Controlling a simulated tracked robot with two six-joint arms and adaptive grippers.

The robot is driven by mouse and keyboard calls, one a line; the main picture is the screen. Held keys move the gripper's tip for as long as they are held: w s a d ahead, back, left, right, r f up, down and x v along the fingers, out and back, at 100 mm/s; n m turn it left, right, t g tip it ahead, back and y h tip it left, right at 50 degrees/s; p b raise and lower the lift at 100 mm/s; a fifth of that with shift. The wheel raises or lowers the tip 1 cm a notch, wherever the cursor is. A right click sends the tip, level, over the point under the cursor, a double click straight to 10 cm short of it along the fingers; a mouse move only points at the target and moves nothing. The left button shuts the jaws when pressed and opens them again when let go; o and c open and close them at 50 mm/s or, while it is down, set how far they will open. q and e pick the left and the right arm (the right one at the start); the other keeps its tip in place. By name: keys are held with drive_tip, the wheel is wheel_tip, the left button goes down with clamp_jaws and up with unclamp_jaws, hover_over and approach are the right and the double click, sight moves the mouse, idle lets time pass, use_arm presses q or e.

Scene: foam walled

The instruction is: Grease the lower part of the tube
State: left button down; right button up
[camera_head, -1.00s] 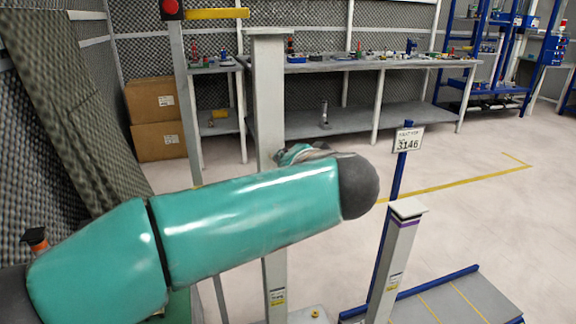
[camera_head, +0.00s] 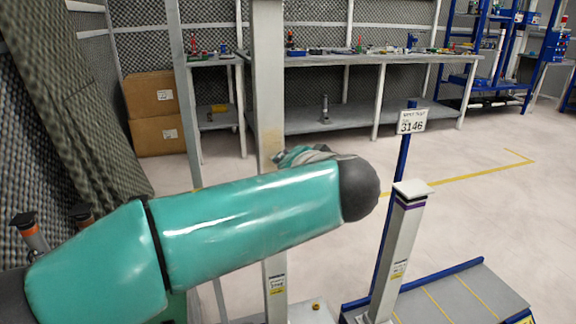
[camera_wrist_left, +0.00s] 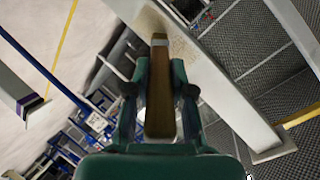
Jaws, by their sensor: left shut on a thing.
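The tube, a tall pale square post (camera_head: 267,70), stands upright in the head view behind my left arm. A brownish smear shows on its face just above my wrist. In the left wrist view the tube (camera_wrist_left: 222,90) runs diagonally, with brownish speckles near the top. My left gripper (camera_wrist_left: 160,75) is shut on a brush (camera_wrist_left: 160,105) with a brown wooden handle and a pale band near its far end. The brush's far end overlaps the smeared face; I cannot tell whether it touches. In the head view my forearm hides the brush and part of the tube. My right gripper is out of view.
A shorter post with a purple band (camera_head: 400,235) and a blue sign pole marked 3146 (camera_head: 411,121) stand to the right. A grey platform with blue edges (camera_head: 455,300) lies at lower right. A workbench (camera_head: 350,60) and cardboard boxes (camera_head: 150,115) are behind. Floor between is clear.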

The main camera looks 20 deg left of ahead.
use_arm(q)
wheel_tip(320, 180, down, 5)
drive_tip(key=b, duration=0.4)
drive_tip(key=shift+f, duration=0.1)
idle(0.3)
drive_tip(key=s+d+b, duration=0.2)
drive_tip(key=s+d, duration=0.1)
drive_tip(key=s, duration=0.2)
drive_tip(key=shift+d, duration=0.2)
drive_tip(key=shift+s, duration=0.1)
idle(0.4)
drive_tip(key=shift+s+d+b, duration=0.45)
drive_tip(key=shift+s+d, duration=0.4)
drive_tip(key=shift+s, duration=0.3)
